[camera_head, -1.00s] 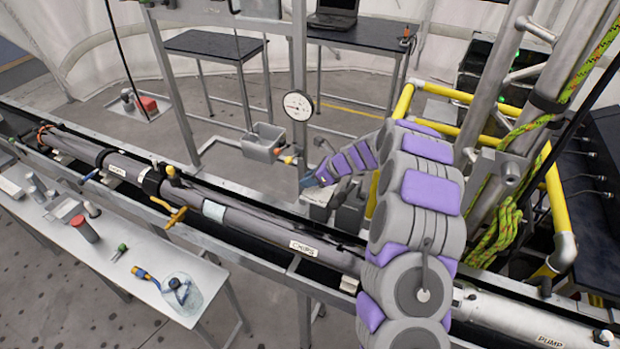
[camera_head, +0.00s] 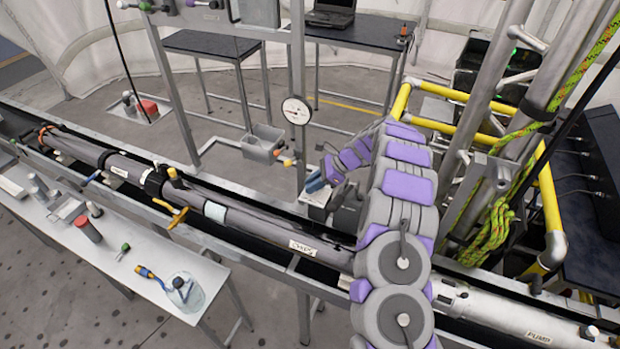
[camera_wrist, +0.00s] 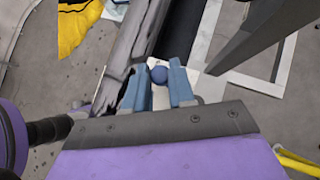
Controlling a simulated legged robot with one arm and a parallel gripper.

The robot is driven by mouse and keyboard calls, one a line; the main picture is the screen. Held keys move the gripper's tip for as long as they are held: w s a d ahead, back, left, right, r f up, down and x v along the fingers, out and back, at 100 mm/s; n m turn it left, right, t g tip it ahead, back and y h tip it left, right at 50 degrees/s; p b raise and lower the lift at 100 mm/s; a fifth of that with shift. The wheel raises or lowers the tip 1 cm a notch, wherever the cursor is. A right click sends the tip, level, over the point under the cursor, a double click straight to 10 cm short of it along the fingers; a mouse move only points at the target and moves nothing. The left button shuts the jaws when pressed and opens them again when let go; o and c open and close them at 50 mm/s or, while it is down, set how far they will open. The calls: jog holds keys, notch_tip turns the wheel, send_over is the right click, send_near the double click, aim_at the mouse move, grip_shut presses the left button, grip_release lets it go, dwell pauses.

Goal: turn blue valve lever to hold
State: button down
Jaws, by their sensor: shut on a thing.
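In the wrist view, a round blue knob (camera_wrist: 159,74), likely the end of the blue valve lever, sits between the two blue fingers of my gripper (camera_wrist: 159,82). The fingers are closed around it with little room at the sides. The rest of the lever is hidden. In the head view, my gripper (camera_head: 318,181) is small, at the left end of my grey and purple arm, beside the gauge post and low over a pale block (camera_head: 316,198). The knob cannot be made out there.
A long grey pipe (camera_head: 262,235) with a yellow lever (camera_head: 171,214) runs below the gripper. A gauge (camera_head: 296,110) and grey bin (camera_head: 262,142) stand behind it. Yellow rails (camera_head: 478,101) and a rope (camera_head: 492,230) are at right. A table (camera_head: 120,238) is at left.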

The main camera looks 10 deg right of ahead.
jog(key=shift+s+d+n+g+p, duration=0.15)
jog(key=shift+d+n+g+p, duration=0.1)
jog(key=shift+n+g, duration=0.4)
jog(key=shift+s+d+n+g+p, duration=0.1)
jog(key=shift+s+d+n+g, duration=0.1)
jog(key=shift+n+g, duration=0.4)
jog(key=shift+d+n, duration=0.15)
jog(key=shift+n, duration=0.4)
jog(key=shift+g, duration=0.25)
jog(key=c, duration=1)
grip_release()
jog(key=shift+d, duration=0.1)
jog(key=shift+r, duration=0.1)
